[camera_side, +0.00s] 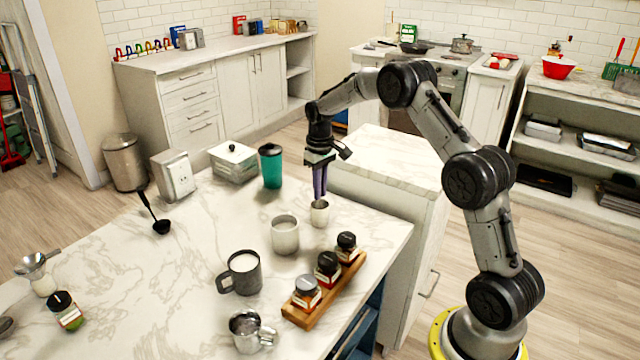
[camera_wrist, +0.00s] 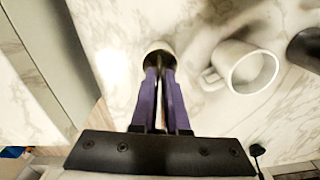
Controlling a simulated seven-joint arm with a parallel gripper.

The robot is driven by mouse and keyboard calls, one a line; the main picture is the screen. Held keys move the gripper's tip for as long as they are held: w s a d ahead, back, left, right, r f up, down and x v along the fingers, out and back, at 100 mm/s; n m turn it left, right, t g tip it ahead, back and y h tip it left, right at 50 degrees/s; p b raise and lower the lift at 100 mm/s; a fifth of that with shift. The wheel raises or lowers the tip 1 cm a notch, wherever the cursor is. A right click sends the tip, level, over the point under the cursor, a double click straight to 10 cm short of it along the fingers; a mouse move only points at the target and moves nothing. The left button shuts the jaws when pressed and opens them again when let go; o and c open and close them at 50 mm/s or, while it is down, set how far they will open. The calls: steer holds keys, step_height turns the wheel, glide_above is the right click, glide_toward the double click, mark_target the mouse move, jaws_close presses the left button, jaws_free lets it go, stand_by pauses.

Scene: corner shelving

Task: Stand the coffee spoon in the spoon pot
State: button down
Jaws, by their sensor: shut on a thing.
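My gripper (camera_side: 319,196) points straight down over the marble counter. Its purple fingers, also in the wrist view (camera_wrist: 160,75), are closed on a thin item, mostly hidden between them; it appears to be the coffee spoon (camera_wrist: 161,62). The small pale pot (camera_side: 319,214), which looks like the spoon pot, stands upright directly below the fingertips. In the wrist view the pot (camera_wrist: 158,46) shows just beyond the fingertips, its opening partly covered by them. I cannot tell how far the spoon reaches into it.
A white mug (camera_side: 285,238) stands close left of the pot. A wooden rack (camera_side: 325,289) with several jars, a dark grey mug (camera_side: 241,274) and a metal jug (camera_side: 249,332) stand nearer. A teal tumbler (camera_side: 271,167) stands behind, and a black scoop (camera_side: 161,227) lies left.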

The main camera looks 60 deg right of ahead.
steer(key=shift+f, duration=0.25)
steer(key=c, duration=0.8)
jaws_free()
steer(key=shift+c, duration=0.2)
steer(key=shift+r, duration=0.1)
step_height(320, 180, up, 14)
steer(key=shift+f, duration=0.15)
